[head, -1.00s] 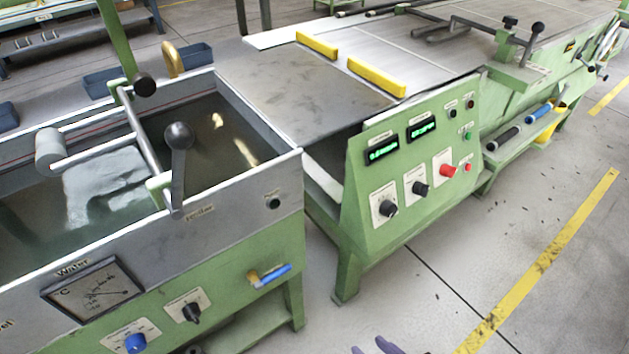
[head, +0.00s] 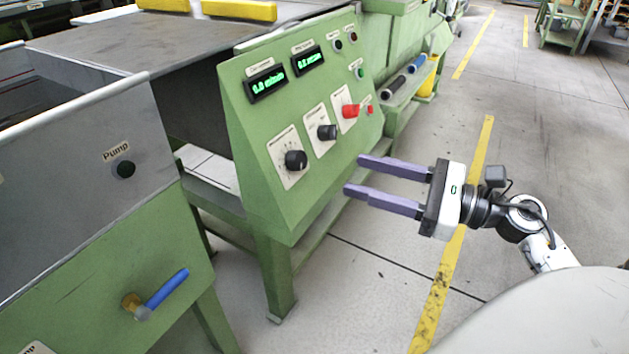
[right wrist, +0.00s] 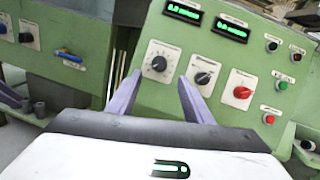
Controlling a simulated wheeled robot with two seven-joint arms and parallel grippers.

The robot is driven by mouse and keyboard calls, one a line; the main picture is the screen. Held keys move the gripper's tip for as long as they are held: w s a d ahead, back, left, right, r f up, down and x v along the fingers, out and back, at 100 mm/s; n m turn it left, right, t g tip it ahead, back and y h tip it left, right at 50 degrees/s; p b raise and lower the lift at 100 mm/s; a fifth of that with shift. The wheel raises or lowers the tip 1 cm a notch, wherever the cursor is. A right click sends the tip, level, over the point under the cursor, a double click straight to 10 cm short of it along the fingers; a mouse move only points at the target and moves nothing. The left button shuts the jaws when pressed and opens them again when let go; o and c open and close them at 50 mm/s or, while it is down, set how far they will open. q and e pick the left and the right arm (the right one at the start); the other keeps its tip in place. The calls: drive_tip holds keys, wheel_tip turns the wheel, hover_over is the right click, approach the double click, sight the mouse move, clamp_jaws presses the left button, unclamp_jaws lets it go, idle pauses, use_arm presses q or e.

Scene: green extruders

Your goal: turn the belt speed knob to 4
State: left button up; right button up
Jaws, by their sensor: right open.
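A green control panel (head: 262,185) carries a black knob on a white dial plate (head: 296,159) at its left, with a second black knob (head: 326,132) and a red knob (head: 350,111) to the right. The labels are too small to read, so I cannot tell by name which is the belt speed knob. The right wrist view shows the left dial knob (right wrist: 158,64) framed between the fingertips, beyond them. My right gripper (head: 354,175) is open and empty, its purple fingers pointing at the panel, apart from the knobs. My left gripper is not in view.
Two green-lit displays, left (head: 268,81) and right (head: 308,60), sit above the knobs. A grey tank with a Pump button (head: 125,169) and a blue-handled valve (head: 166,288) stands at the left. Open floor lies to the right.

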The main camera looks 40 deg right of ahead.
sight(302, 159)
drive_tip(key=x, duration=1)
drive_tip(key=shift+r, duration=0.1)
drive_tip(key=c, duration=1)
